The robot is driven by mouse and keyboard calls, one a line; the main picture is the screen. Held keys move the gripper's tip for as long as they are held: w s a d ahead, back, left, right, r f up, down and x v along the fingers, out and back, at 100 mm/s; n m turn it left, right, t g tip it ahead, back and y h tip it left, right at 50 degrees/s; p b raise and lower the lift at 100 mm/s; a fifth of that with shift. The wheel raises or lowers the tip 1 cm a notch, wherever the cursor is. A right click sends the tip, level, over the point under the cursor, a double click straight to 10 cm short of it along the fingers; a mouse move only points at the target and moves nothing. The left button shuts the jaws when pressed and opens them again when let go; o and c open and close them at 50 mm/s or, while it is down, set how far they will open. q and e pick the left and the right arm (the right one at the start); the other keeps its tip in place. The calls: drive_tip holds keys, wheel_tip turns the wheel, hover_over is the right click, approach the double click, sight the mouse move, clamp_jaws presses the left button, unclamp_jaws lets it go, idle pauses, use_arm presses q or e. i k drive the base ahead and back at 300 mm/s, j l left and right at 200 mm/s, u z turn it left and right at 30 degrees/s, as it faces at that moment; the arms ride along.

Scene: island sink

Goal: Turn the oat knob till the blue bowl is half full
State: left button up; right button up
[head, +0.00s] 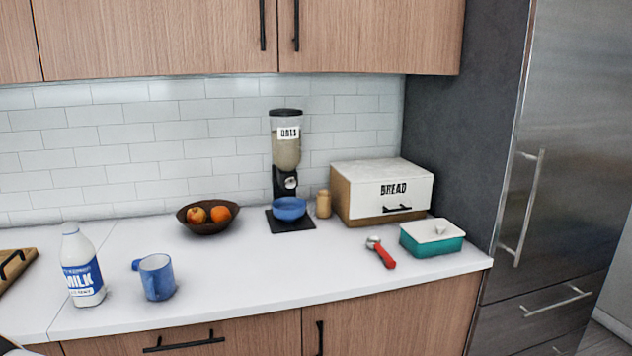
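The oat dispenser (286,150) stands against the tiled wall, its clear hopper holding pale oats under a black lid. Its silver oat knob (291,182) faces front, below the hopper. The blue bowl (289,208) sits upright on the dispenser's black base (290,224), under the outlet. From this angle I cannot tell how much is in the bowl. Neither of my grippers shows clearly in the head view.
A brown fruit bowl (208,225) stands left of the dispenser. A small jar (323,204), bread box (382,190), red-handled tool (381,252) and teal dish (431,242) are to the right. Milk (82,268) and a blue mug (157,277) stand front left. The front middle counter is clear.

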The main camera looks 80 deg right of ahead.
sight(290, 183)
drive_tip(key=z, duration=2.6)
